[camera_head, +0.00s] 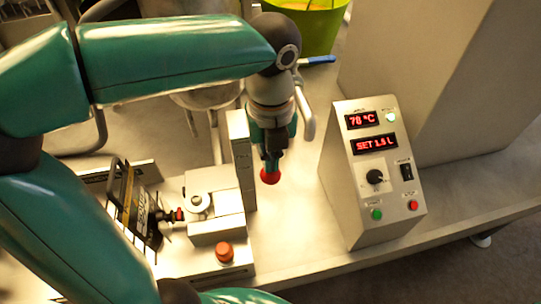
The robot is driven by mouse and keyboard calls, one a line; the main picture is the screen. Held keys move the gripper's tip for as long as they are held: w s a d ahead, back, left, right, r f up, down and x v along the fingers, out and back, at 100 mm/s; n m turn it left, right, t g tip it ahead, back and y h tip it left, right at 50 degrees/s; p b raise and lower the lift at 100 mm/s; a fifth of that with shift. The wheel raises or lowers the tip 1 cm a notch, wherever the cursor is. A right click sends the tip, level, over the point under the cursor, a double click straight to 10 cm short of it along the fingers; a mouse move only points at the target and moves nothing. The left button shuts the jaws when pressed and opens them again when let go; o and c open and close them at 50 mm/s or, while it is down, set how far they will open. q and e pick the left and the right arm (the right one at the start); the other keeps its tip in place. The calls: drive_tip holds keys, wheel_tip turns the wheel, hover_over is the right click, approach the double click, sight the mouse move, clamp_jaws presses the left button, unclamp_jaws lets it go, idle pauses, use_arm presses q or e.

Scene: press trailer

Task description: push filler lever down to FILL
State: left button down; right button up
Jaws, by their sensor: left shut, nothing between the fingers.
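A red ball knob (270,177), which looks like the end of the filler lever, shows beside a pale upright plate (239,160). My left gripper (269,163) comes down from above with its fingers shut and nothing between them. Its tips are right at the top of the knob in the picture; I cannot tell whether they touch it. The lever's stem is hidden, and no FILL mark can be read. My right gripper is not in view.
A grey control box (370,175) with red displays, reading about 78 °C and SET 1.5 L, stands to the right. A pale machine with a red button (225,251) and a black-framed part (137,205) are at left. A green bucket (308,28) is behind.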

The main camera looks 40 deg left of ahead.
sight(272, 174)
use_arm(q)
drive_tip(key=shift+s+d+f+b, duration=0.1)
drive_tip(key=shift+d+f+b, duration=0.05)
drive_tip(key=shift+f+b, duration=0.3)
drive_tip(key=shift+s+d+f+b, duration=0.15)
drive_tip(key=shift+f+b, duration=0.25)
drive_tip(key=shift+f, duration=0.2)
drive_tip(key=shift+s+d+f+b, duration=0.1)
drive_tip(key=shift+f+b, duration=0.3)
drive_tip(key=shift+f, duration=0.1)
drive_tip(key=f+b, duration=0.1)
drive_tip(key=f, duration=0.1)
drive_tip(key=f+b, duration=0.2)
drive_tip(key=shift+s+d+f, duration=0.2)
drive_tip(key=shift+f, duration=0.05)
wheel_tip(272, 174, up, 10)
drive_tip(key=p, duration=0.8)
drive_tip(key=shift+r+p, duration=0.1)
drive_tip(key=shift+p, duration=0.3)
